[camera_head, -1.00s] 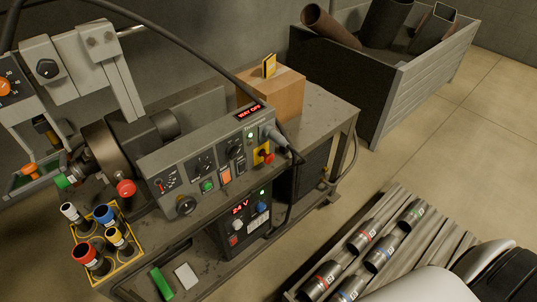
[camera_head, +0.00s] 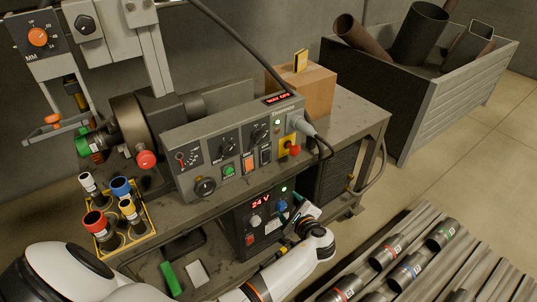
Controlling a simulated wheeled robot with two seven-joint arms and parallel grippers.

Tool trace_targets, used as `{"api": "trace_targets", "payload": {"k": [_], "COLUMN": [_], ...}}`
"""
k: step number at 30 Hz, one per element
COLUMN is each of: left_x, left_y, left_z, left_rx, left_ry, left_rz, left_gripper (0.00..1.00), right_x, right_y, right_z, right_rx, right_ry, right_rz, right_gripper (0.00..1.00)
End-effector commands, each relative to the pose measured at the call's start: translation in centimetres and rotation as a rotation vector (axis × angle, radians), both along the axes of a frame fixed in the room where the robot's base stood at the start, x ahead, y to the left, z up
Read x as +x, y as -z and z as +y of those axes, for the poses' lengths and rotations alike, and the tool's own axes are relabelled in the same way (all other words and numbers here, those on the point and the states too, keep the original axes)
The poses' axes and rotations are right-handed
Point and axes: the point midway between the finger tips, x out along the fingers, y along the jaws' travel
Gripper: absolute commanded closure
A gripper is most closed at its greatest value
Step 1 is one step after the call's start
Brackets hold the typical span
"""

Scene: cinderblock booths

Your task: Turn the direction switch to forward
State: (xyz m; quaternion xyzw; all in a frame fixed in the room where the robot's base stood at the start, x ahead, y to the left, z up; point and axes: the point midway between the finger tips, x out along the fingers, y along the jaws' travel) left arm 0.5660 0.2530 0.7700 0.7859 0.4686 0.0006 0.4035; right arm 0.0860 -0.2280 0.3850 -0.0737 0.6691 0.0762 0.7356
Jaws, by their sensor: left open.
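The grey control panel (camera_head: 235,147) stands on the bench, with black rotary knobs, several buttons and a red display at its top right. One knob (camera_head: 228,145) is in the middle and another (camera_head: 260,132) is to its right; labels are too small to read, so I cannot tell which is the direction switch or its setting. My left gripper (camera_head: 308,212) is open, below and right of the panel, in front of the bench and near the 24 V box (camera_head: 263,222). It is apart from the panel knobs. My right gripper is not in view.
A red emergency stop (camera_head: 294,150) and a thick cable sit at the panel's right end. A yellow rack (camera_head: 125,240) of colored-top tools stands at the left. A cardboard box (camera_head: 318,90) is behind. Labelled metal pipes (camera_head: 410,270) lie at lower right.

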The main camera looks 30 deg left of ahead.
Motion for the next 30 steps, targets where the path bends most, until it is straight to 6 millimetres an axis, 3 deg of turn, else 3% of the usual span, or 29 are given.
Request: {"api": "trace_targets", "payload": {"k": [1,3,6,9,14,24,30], "left_x": [1.3,1.6,1.1,0.6,0.9,3.5,4.5], "left_y": [-3.9,-9.0,-14.0,-16.5,-17.3,-17.2,-17.1], "left_z": [0.2,0.6,0.9,1.2,2.7,8.9,11.4], "left_rx": [0.098,0.212,0.309,0.354,0.37,0.369,0.366], "left_ry": [-0.036,-0.099,-0.182,-0.233,-0.249,-0.246,-0.244], "left_rz": [-0.049,-0.089,-0.126,-0.143,-0.143,-0.142,-0.143], "left_gripper": [0.36,0.36,0.36,0.36,0.36,0.36,0.36], "right_x": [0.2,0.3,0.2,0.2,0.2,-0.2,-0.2], "right_y": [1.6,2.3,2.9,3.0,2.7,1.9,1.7], "right_z": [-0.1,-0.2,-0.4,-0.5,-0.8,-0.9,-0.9], "right_rx": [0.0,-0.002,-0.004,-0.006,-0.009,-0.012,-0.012], "right_ry": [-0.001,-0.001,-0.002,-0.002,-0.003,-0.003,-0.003], "right_rz": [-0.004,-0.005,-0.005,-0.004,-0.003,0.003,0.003], "right_gripper": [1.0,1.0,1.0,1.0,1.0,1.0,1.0]}}
